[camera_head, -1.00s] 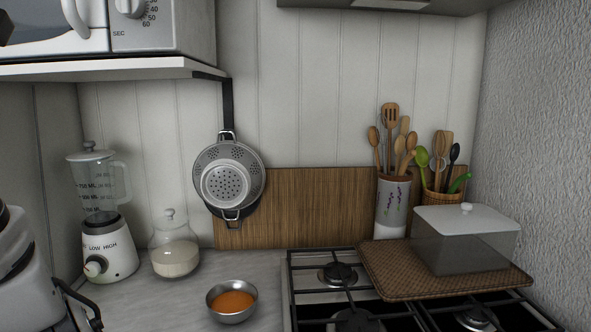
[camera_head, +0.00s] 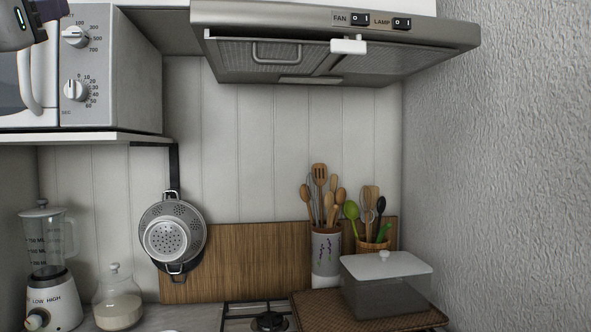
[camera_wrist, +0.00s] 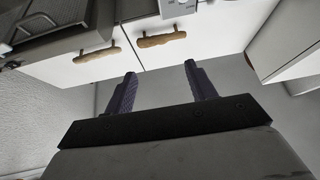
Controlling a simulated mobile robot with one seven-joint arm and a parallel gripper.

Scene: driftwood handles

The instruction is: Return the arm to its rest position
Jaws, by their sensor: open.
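My gripper (camera_wrist: 160,70) shows in the wrist view with its two dark fingers spread apart. It is open, and nothing sits between the fingers. Beyond the fingertips are white cabinet fronts with two driftwood handles, the left one (camera_wrist: 97,53) and the right one (camera_wrist: 161,38). The fingers appear apart from both handles. In the head view a piece of my arm (camera_head: 22,22) shows at the top left corner, in front of the microwave (camera_head: 85,65). The rest of the arm is out of that view.
A range hood (camera_head: 330,45) hangs at the top. A strainer (camera_head: 168,238) hangs on the back wall. A blender (camera_head: 48,270) and a glass jar (camera_head: 118,300) stand at lower left.

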